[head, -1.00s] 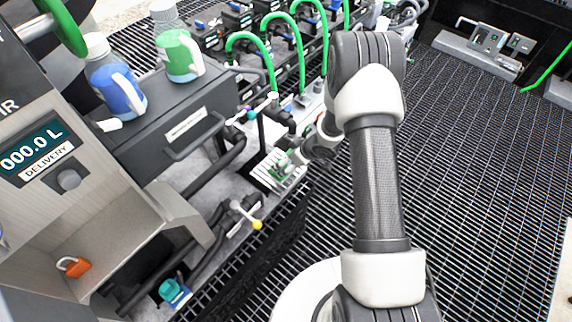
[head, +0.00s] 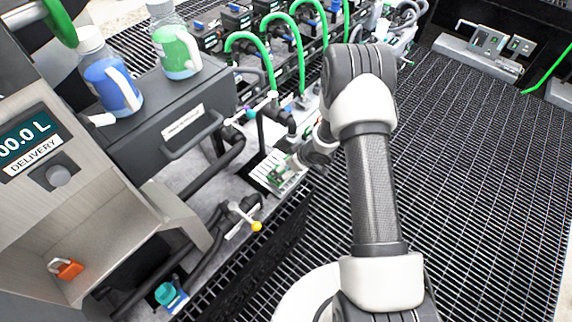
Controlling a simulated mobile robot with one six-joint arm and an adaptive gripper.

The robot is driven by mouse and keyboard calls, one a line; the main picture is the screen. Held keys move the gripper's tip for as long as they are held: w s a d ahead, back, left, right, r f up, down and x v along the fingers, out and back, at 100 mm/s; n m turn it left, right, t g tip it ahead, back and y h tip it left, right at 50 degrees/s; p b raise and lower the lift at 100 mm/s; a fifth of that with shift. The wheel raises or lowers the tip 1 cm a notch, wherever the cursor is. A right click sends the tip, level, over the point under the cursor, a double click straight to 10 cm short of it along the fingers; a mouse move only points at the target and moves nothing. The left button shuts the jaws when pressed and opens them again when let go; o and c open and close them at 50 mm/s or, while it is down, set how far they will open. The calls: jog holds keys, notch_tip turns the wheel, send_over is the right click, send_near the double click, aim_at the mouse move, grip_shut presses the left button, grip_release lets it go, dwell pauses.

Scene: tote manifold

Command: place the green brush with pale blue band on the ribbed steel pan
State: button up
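The ribbed steel pan (head: 262,178) is a small pale tray with dark slots, low on the grey deck at the middle of the head view. My gripper (head: 285,170) is at the pan's right side, over or against it; the gap between them cannot be judged. A small green patch (head: 279,174) shows at the fingertips, over the pan. It may be the green brush, but it is too small to be sure. No pale blue band can be made out. The fingers are too small and partly hidden to tell whether they are open or shut.
A black drawer unit (head: 170,125) carrying a blue jug (head: 112,88) and a green jug (head: 178,50) stands left of the pan. A yellow-tipped valve handle (head: 255,226) is in front. Green hoses (head: 268,62) rise behind. Open grating (head: 470,170) lies to the right.

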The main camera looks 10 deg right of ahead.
jog(key=shift+o, duration=0.6)
jog(key=shift+s+d+r+p, duration=0.15)
jog(key=shift+r+p, duration=0.15)
jog(key=shift+r, duration=0.25)
jog(key=s+d+r+m+h+p, duration=0.1)
jog(key=s+d+r+h, duration=0.15)
jog(key=r, duration=0.95)
jog(key=s+d+r+m+t+h+p, duration=0.1)
jog(key=s+d+r+m+h+p, duration=0.2)
jog(key=r, duration=0.9)
jog(key=s+d+r+h, duration=0.1)
jog(key=s+d+r, duration=0.25)
jog(key=r, duration=0.85)
jog(key=s+a+r+m+y, duration=0.1)
jog(key=s+a+r, duration=0.1)
jog(key=s, duration=0.6)
jog(key=s+a+r+m+g, duration=0.1)
jog(key=s+a+r, duration=0.2)
jog(key=s+a, duration=0.2)
jog(key=s+a+r+m+y, duration=0.1)
jog(key=s+a+r, duration=0.2)
jog(key=s, duration=0.8)
jog(key=shift+a+g+y, duration=0.25)
jog(key=shift+g+y, duration=0.1)
jog(key=shift+g, duration=0.05)
